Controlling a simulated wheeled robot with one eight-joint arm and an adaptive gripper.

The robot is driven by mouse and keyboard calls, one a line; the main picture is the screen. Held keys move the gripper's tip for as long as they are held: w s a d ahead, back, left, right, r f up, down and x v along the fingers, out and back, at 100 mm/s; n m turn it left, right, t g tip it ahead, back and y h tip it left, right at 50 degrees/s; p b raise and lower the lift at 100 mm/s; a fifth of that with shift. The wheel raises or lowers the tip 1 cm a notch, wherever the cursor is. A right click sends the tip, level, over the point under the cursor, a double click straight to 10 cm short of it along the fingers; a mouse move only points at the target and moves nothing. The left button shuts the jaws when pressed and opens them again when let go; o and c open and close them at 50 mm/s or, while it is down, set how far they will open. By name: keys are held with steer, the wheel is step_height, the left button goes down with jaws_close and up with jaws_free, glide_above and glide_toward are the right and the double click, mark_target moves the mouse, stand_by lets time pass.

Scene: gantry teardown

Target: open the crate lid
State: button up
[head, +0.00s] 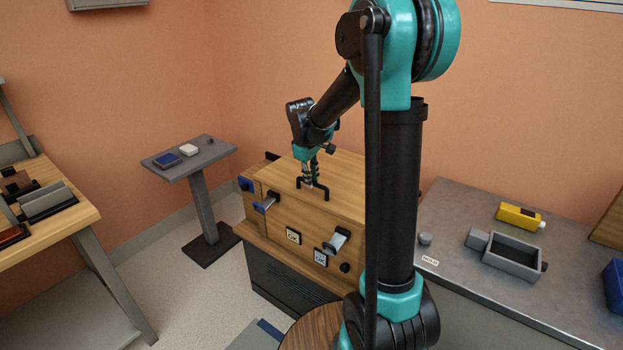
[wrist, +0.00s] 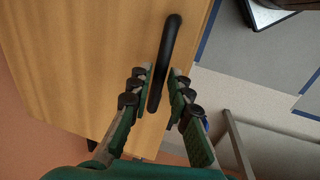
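The wooden crate (head: 262,222) stands in the middle of the head view, on a dark base cabinet. Its lid (head: 340,172) is shut and lies flat on top. A black bow-shaped handle (head: 326,192) stands up from the lid near its front edge; it also shows in the wrist view (wrist: 171,42). My gripper (head: 311,181) points down at this handle. In the wrist view my gripper (wrist: 161,78) is open, with one finger on each side of the handle's lower end. Narrow gaps seem to show between fingers and handle; contact is hard to tell.
The crate's front carries latches (head: 263,205), labels (head: 293,236) and a knob (head: 345,267). A small grey stand (head: 215,150) is to the left. A grey bench (head: 455,215) with a grey open box (head: 512,262) and a yellow device (head: 517,215) is to the right.

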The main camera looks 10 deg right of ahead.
jaws_close()
steer(key=shift+r, duration=0.1)
